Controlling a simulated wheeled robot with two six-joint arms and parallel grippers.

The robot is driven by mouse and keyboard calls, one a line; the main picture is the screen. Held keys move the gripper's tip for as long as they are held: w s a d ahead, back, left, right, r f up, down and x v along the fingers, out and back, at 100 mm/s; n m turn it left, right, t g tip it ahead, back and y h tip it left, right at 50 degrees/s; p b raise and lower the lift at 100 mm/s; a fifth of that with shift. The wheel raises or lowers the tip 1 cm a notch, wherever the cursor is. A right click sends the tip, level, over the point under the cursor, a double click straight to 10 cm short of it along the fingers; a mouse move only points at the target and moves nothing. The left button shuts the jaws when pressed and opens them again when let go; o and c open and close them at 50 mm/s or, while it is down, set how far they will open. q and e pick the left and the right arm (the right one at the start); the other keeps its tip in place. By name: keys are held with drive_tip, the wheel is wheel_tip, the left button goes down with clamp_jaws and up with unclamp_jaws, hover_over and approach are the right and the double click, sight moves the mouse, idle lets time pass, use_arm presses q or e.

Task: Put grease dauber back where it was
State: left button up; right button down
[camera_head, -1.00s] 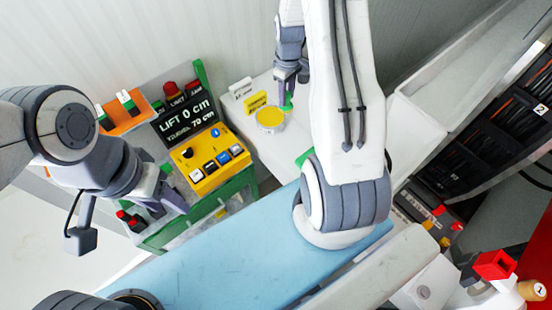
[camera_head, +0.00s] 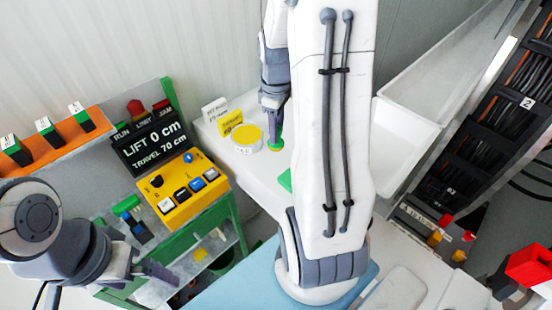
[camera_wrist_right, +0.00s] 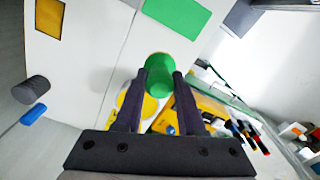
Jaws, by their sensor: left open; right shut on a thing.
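My right gripper (camera_head: 275,115) hangs over the white table (camera_head: 225,160). It is shut on a green cylindrical piece, apparently the grease dauber (camera_head: 277,144). In the right wrist view the dauber's green end (camera_wrist_right: 158,75) sits between the two dark fingers (camera_wrist_right: 155,85). The dauber's lower end is hidden. A round yellow-topped tin (camera_head: 247,136) stands just left of the dauber in the head view; its yellow top (camera_wrist_right: 149,106) shows partly behind the fingers in the wrist view. My left gripper (camera_head: 150,272) is open at the lower left, away from the tin.
A yellow and a white sign card (camera_head: 214,110) stand behind the tin. A green patch (camera_head: 285,180) lies on the table beside my right arm. A yellow control box (camera_head: 182,190) and LIFT display (camera_head: 155,140) stand left. A white tray (camera_head: 405,140) is on the right.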

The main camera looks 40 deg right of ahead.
sight(276, 149)
wheel_tip(276, 149, down, 7)
drive_tip(key=shift+r+p, duration=0.1)
drive_tip(key=shift+p, duration=0.6)
drive_tip(key=shift+f, duration=0.3)
drive_tip(key=shift+w, duration=0.1)
drive_tip(key=shift+f, duration=0.2)
drive_tip(key=c, duration=0.5)
unclamp_jaws()
